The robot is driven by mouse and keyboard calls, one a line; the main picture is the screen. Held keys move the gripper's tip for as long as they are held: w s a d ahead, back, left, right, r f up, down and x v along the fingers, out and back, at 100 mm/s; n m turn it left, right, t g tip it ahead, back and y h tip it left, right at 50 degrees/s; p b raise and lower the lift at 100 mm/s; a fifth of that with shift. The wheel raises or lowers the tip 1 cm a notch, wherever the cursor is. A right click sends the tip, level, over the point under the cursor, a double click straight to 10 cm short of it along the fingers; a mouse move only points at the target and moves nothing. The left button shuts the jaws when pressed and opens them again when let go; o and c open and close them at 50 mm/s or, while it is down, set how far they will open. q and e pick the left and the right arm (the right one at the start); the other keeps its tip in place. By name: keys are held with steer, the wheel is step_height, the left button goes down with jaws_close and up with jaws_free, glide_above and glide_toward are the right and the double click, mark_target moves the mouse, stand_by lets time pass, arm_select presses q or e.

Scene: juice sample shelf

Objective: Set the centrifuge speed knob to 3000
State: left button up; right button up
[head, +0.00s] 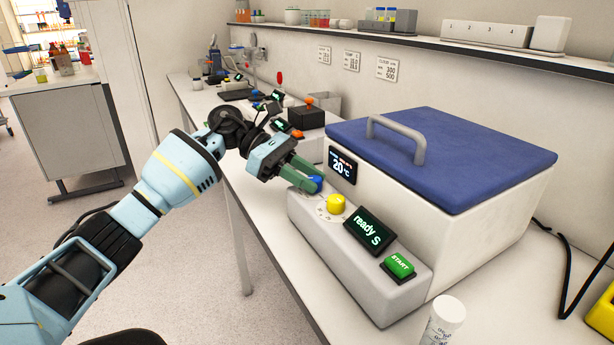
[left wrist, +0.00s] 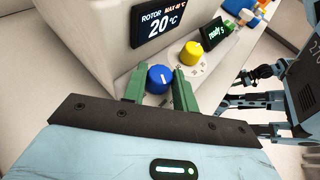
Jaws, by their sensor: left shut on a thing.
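The centrifuge (head: 400,225) is a white box with a blue lid and a grey handle. A blue knob (head: 316,184) and a yellow knob (head: 336,203) sit on its grey front ledge. My left gripper (head: 303,180) is shut on the blue knob, its green fingers on either side. In the left wrist view the blue knob (left wrist: 159,78) shows a white pointer mark near its top. The yellow knob (left wrist: 191,53) stands free beside it, with a printed dial around it. The dial around the blue knob is mostly hidden by the fingers. My right gripper is not clearly seen.
The temperature display (head: 342,165) reads 20 °C. A second display (head: 368,229) reads "ready S", beside a green START button (head: 398,265). A white-capped container (head: 443,320) stands near the front. A wall shelf (head: 400,40) runs above the bench; small equipment stands further back.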

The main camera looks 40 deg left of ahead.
arm_select(q)
steer(key=o, duration=1)
steer(key=shift+c, duration=0.2)
steer(key=v, duration=0.7)
steer(key=shift+a+r+b, duration=0.2)
steer(key=shift+a+b, duration=0.15)
steer(key=shift+b, duration=0.05)
steer(key=shift+s, duration=0.1)
